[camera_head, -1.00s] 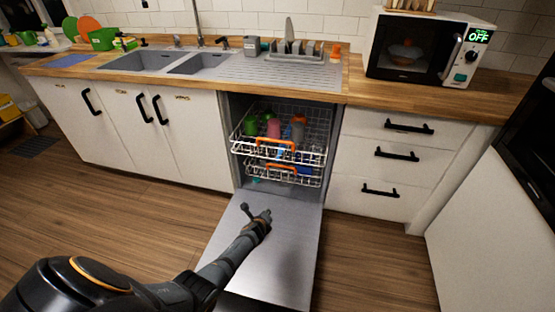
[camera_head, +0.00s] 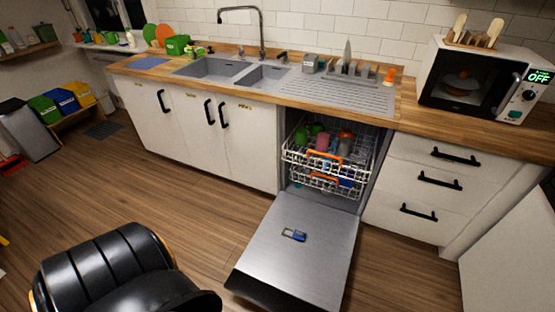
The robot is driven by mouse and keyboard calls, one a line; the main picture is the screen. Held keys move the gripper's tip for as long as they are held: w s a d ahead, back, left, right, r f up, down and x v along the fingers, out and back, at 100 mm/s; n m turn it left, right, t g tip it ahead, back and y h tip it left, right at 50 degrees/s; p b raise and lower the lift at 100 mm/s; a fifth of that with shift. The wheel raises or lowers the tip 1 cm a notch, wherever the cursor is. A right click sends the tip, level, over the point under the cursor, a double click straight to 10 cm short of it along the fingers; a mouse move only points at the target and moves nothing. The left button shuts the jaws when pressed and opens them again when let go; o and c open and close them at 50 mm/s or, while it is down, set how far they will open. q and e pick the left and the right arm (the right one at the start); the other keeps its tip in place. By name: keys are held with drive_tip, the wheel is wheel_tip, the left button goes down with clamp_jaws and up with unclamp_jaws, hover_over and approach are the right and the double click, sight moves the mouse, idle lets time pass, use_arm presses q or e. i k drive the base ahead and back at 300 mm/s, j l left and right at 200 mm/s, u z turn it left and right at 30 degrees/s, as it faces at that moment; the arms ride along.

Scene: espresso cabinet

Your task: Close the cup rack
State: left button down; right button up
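The cup rack is the upper white wire rack (camera_head: 300,158) in the open dishwasher, with an orange handle on its front. It holds cups, among them a green one (camera_head: 317,128), a pink one (camera_head: 322,141) and an orange one (camera_head: 345,134). The rack's front appears to stick out a little past the cabinet front; how far is hard to tell. A lower rack (camera_head: 312,182) with its own orange handle sits beneath it. Neither gripper shows; only a black part of my own arm is at the bottom left.
The dishwasher door (camera_head: 300,245) lies folded down in front of the racks, with a small blue-and-grey dispenser patch (camera_head: 294,235) on it. Drawers (camera_head: 425,185) are to the right, closed cupboards (camera_head: 205,130) to the left. Wooden floor (camera_head: 190,215) left of the door is free.

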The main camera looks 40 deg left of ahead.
sight(333, 140)
drive_tip(key=k+j+z, duration=0.2)
drive_tip(key=j, duration=0.4)
drive_tip(key=k+j+z, duration=0.25)
drive_tip(key=j, duration=0.3)
drive_tip(key=k+j+z, duration=0.2)
drive_tip(key=j, duration=0.3)
drive_tip(key=k+j+z, duration=0.25)
drive_tip(key=k+j, duration=0.15)
drive_tip(key=i+j+z, duration=0.1)
drive_tip(key=j+z, duration=0.2)
drive_tip(key=j, duration=0.75)
drive_tip(key=j+z, duration=0.25)
drive_tip(key=j, duration=0.8)
